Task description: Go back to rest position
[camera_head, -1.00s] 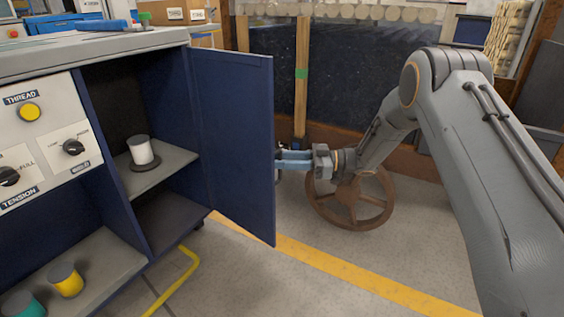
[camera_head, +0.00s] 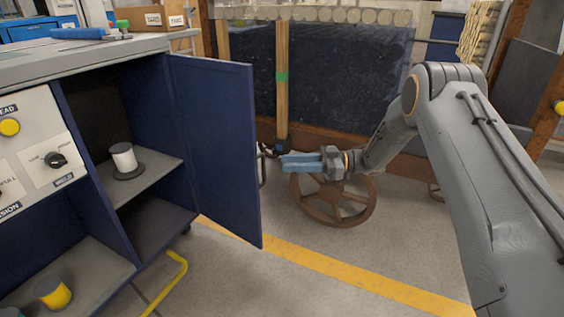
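My gripper (camera_head: 292,162) has light blue fingers pointing left, to the right of the open cabinet door (camera_head: 217,150). The door's dark handle (camera_head: 262,168) shows just left of the fingertips, with a small gap between them in the picture. I see nothing held between the fingers, but their spacing is too small to make out. My arm reaches in from the right side, bent at its elbow.
The cabinet (camera_head: 88,50) stands at left, with a white spool (camera_head: 123,158) and a yellow spool (camera_head: 52,293) on its shelves. A brown spoked wheel (camera_head: 333,216) is behind my gripper. A yellow line (camera_head: 330,266) crosses the open floor.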

